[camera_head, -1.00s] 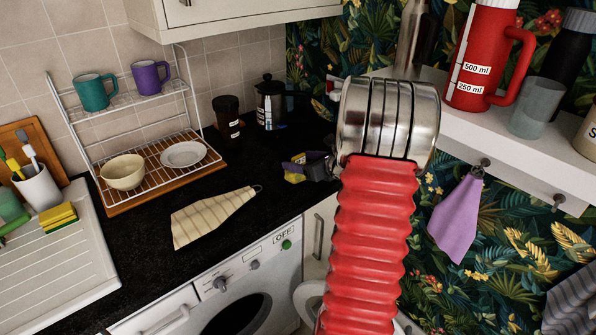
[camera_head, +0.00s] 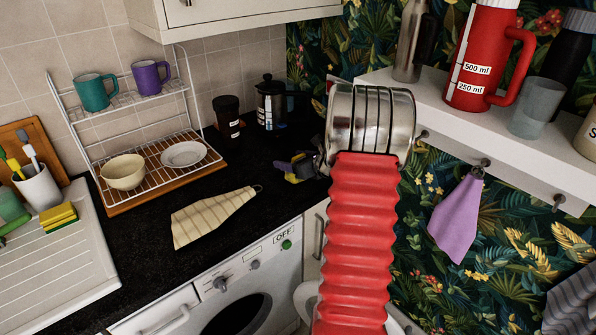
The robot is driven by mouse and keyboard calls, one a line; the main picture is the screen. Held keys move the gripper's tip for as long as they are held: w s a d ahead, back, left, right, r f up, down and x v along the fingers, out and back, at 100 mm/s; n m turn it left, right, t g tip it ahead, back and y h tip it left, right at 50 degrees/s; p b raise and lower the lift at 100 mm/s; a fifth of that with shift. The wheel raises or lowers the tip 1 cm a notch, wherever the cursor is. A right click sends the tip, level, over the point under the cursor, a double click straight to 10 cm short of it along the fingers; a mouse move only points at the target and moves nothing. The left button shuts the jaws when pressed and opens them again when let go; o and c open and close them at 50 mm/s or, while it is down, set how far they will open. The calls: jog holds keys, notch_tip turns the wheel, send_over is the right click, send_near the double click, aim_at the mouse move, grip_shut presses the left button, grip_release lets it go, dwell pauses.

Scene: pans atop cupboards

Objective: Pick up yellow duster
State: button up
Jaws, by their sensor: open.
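The yellow duster (camera_head: 212,216) is a pale yellow striped cloth. It lies flat on the black worktop near its front edge, above the washing machine, with a small loop at its upper right corner. My gripper (camera_head: 288,168) shows small and dark, with yellow and purple parts, at the left of my arm's metal end. It is open, to the right of the duster and apart from it. The metal end and my red ribbed arm partly hide it, so its fingers are hard to make out.
A wire dish rack (camera_head: 150,170) with a bowl, plate and mugs stands behind the duster. A black cup (camera_head: 227,116) and a cafetiere (camera_head: 270,103) stand at the back. A purple cloth (camera_head: 457,219) hangs below the right shelf (camera_head: 440,98). Worktop around the duster is clear.

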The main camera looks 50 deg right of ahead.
jog(key=shift+c, duration=0.3)
jog(key=c, duration=1.1)
jog(key=shift+r, duration=0.15)
jog(key=shift+c, duration=0.2)
notch_tip(320, 180, up, 10)
dwell(0.5)
